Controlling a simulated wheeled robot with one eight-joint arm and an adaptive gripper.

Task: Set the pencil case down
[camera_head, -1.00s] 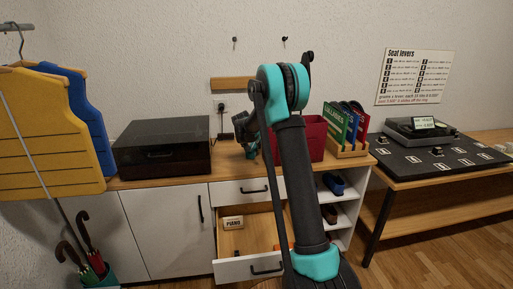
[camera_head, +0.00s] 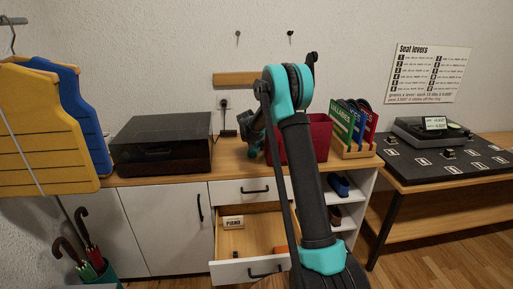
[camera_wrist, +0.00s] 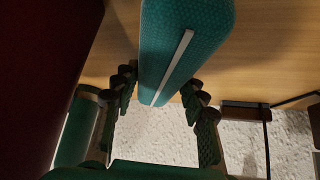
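The pencil case (camera_wrist: 185,50) is teal with a pale zip strip and fills the upper middle of the wrist view. My gripper (camera_wrist: 160,88) has its dark jointed fingers on both sides of the case's near end, seemingly against it. The wooden cabinet top (camera_wrist: 265,60) lies behind the case; I cannot tell whether the case touches it. In the head view my gripper (camera_head: 256,133) is over the cabinet top (camera_head: 232,158), partly hidden by my arm, and the case is not clearly seen.
A dark red box (camera_head: 318,135) stands right of my gripper, with a record rack (camera_head: 355,152) beyond it. A black-lidded box (camera_head: 160,145) stands left. A power adapter (camera_head: 227,133) sits by the wall. The drawer (camera_head: 255,225) below is open.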

